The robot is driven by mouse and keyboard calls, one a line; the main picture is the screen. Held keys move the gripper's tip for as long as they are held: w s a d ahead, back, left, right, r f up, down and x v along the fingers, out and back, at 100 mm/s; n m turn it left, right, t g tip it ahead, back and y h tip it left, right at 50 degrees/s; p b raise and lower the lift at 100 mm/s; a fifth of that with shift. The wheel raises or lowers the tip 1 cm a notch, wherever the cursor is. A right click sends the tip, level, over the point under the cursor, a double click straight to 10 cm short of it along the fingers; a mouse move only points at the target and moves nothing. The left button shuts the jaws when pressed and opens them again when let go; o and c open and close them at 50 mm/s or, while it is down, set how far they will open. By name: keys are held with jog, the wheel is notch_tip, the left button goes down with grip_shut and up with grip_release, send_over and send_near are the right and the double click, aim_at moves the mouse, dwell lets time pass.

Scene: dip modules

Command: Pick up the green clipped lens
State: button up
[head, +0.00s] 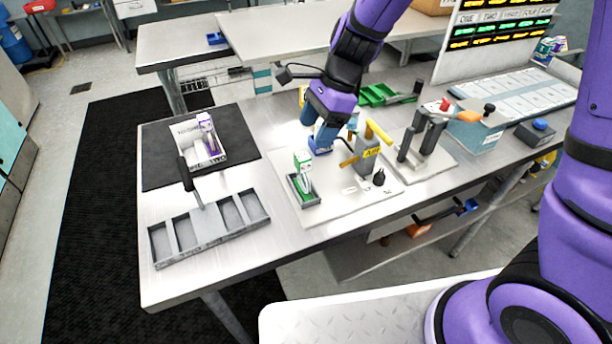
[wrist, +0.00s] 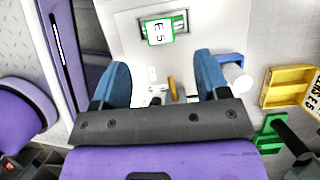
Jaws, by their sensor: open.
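The green and white lens piece (head: 303,163) stands in a small grey holder (head: 304,201) on a pale board near the bench's front edge. In the wrist view, a green-framed piece with a white label reading E5 (wrist: 158,31) lies ahead of the fingertips, near the top edge. My gripper (head: 319,138) is to the right of and behind the green piece in the head view, above the board. In the wrist view my gripper (wrist: 162,75) has its two blue fingers wide apart with nothing between them.
A yellow-handled clamp (head: 368,150) stands on the board right of the holder. A grey compartment tray (head: 210,232) with an upright black handle is at left. A purple-marked piece (head: 206,128) sits in a white tray on a dark mat. A yellow bin (wrist: 289,87) lies right of the fingers.

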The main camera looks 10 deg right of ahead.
aim_at(304, 155)
jog(key=shift+x, duration=4.15)
grip_shut()
jog(key=shift+r, duration=0.15)
